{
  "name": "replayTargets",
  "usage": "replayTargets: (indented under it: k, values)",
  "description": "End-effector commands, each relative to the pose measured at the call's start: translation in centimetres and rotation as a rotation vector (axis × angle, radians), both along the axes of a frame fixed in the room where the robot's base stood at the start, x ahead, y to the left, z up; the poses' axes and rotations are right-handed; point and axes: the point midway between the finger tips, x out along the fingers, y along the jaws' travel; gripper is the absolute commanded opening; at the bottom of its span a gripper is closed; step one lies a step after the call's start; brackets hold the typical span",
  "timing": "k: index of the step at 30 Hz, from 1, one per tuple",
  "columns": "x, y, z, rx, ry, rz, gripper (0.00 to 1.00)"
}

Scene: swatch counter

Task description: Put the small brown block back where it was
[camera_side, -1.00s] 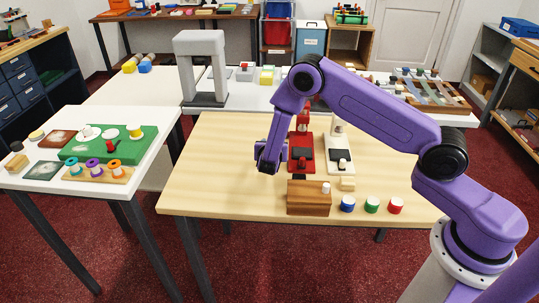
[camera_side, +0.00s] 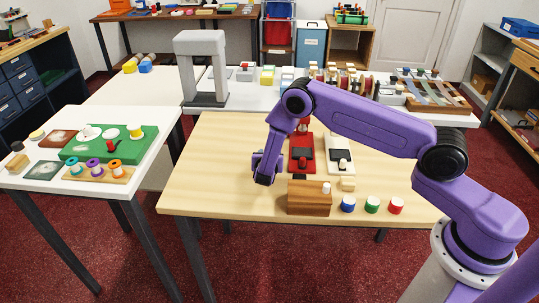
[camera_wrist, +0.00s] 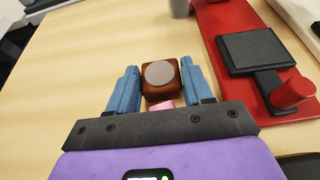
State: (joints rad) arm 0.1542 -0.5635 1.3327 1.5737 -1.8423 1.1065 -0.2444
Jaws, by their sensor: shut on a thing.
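The small brown block (camera_wrist: 152,92), with a round grey disc on its top, sits between my gripper's two blue fingers in the wrist view. My gripper (camera_wrist: 163,85) is shut on it. In the side view my gripper (camera_side: 264,172) is low over the pale wooden table, left of the red device. The block cannot be made out there. I cannot tell whether the block touches the table. A small pink piece (camera_wrist: 162,105) shows just behind the block, close to the gripper's palm.
A red device (camera_side: 301,166) with a black pad and a white device (camera_side: 340,168) stand right of my gripper. A larger striped wooden block (camera_side: 307,203) lies nearer the front edge, beside blue (camera_side: 348,205), green (camera_side: 371,205) and red (camera_side: 396,207) pots. The table's left part is clear.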

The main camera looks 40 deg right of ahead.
Motion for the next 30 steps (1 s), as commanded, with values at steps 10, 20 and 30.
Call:
replayTargets:
  k: [10, 20, 30]
  values:
    - [0.0, 0.0, -0.1, 0.000, 0.000, 0.000, 0.76]
    - [-1.4, 1.6, 1.1, 0.000, 0.001, 0.006, 0.76]
    - [-5.8, 6.0, 3.6, -0.001, 0.001, 0.005, 0.76]
